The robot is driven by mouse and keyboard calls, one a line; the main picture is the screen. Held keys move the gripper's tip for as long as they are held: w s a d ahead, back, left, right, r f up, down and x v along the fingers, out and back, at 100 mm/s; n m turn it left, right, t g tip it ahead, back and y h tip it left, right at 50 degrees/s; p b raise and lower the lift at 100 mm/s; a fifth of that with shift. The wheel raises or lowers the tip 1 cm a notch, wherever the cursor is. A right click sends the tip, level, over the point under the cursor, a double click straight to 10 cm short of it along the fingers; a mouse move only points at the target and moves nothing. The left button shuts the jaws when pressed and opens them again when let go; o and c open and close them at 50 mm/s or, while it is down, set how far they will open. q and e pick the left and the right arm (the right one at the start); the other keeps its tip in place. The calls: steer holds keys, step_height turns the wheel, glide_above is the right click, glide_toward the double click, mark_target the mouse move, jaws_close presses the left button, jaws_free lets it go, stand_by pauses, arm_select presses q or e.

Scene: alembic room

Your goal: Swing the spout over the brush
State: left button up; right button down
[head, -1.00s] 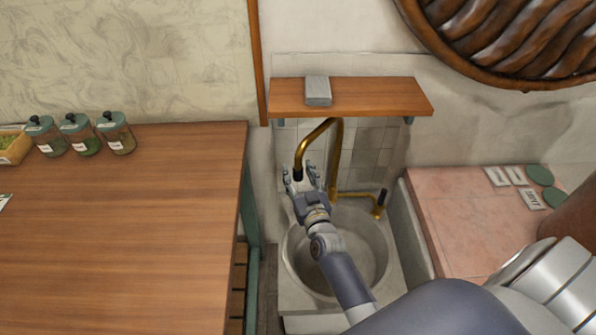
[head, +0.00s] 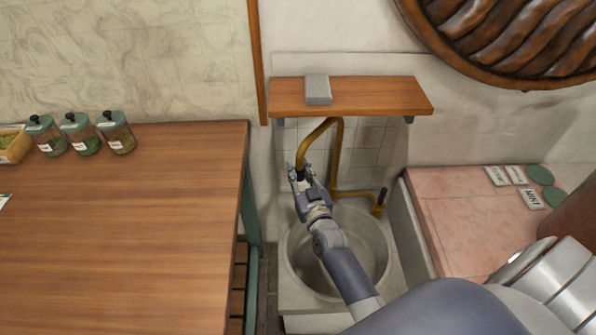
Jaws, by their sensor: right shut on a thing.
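The brass spout (head: 318,136) rises behind the stone basin (head: 377,272) and curves over to the left and down to a dark tip. My right gripper (head: 299,175) is shut on the spout near this tip, above the back left of the basin. A brass side pipe with a dark-ended handle (head: 380,203) sits to the right of the spout's base. I cannot make out a brush; the basin's inside is partly hidden by my right arm. My left gripper is not in view.
A wooden shelf (head: 370,97) with a grey block (head: 318,90) hangs just above the spout. A wooden table (head: 120,235) with several lidded jars (head: 80,134) stands left. A pink counter (head: 465,225) with labels and green discs borders the basin on the right.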

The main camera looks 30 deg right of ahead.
steer(key=shift+s+d+f+n+y, duration=0.1)
steer(key=shift+s+d+n+y, duration=0.3)
steer(key=shift+s+y, duration=0.2)
steer(key=s+d+n+y, duration=0.1)
steer(key=s+d+y, duration=0.1)
steer(key=s+d, duration=0.7)
steer(key=shift+d+f+n+y+p, duration=0.15)
steer(key=shift+d+n+y+p, duration=0.2)
steer(key=shift+n+y+p, duration=0.1)
steer(key=shift+s, duration=0.15)
steer(key=c, duration=1.4)
jaws_free()
steer(key=shift+o, duration=0.3)
steer(key=shift+s+d, duration=0.15)
